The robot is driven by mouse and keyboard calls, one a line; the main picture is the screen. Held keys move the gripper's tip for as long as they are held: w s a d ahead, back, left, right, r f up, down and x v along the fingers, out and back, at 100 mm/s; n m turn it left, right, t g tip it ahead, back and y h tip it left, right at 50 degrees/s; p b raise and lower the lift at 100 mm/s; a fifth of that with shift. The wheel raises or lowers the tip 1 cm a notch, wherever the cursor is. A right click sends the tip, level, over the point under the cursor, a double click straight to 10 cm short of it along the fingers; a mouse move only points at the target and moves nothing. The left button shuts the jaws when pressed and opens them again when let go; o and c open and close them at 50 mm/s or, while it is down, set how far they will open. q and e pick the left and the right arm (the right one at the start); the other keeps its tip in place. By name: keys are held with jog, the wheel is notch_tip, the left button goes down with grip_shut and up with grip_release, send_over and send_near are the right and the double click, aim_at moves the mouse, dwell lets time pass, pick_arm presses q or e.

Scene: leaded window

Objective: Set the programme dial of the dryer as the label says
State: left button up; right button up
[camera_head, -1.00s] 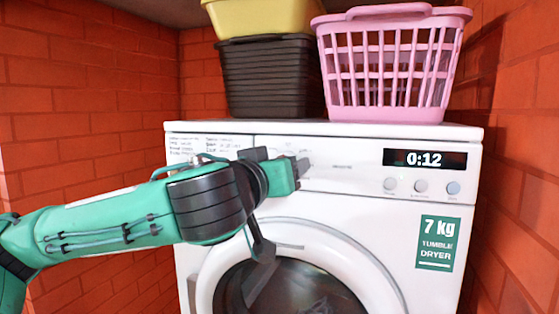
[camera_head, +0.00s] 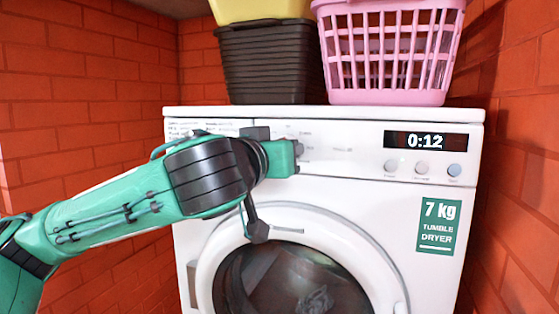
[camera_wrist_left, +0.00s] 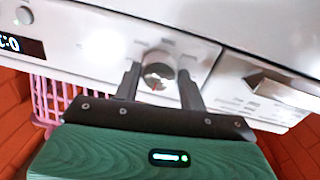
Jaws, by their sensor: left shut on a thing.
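The white dryer (camera_head: 345,180) stands ahead, with a round door below its control panel. My left gripper (camera_head: 298,150) reaches the panel from the left in the head view and covers most of the programme dial there. In the left wrist view the round, silvery dial (camera_wrist_left: 158,72) sits between the two dark fingers of my left gripper (camera_wrist_left: 160,82), which is shut on it. Small print surrounds the dial but is too blurred to read. The label text (camera_head: 205,124) at the panel's upper left is partly hidden by my arm and unreadable. My right gripper is not in view.
The display (camera_head: 425,141) reads 0:12, with several round buttons (camera_head: 422,167) below it. A pink basket (camera_head: 388,97) and a dark crate (camera_head: 268,65) with a yellow one (camera_head: 262,10) stand on the dryer. Brick walls close in on both sides.

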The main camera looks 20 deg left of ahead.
pick_arm(q)
jog(key=shift+d+m+y, duration=0.1)
jog(key=shift+m+y, duration=0.45)
jog(key=shift+m, duration=5.5)
jog(key=shift+d+m+y, duration=0.1)
jog(key=shift+m+y, duration=0.45)
jog(key=shift+m, duration=5.5)
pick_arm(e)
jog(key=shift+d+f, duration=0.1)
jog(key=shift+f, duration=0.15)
pick_arm(q)
jog(key=o, duration=1)
jog(key=shift+r, duration=0.1)
jog(key=shift+c, duration=0.2)
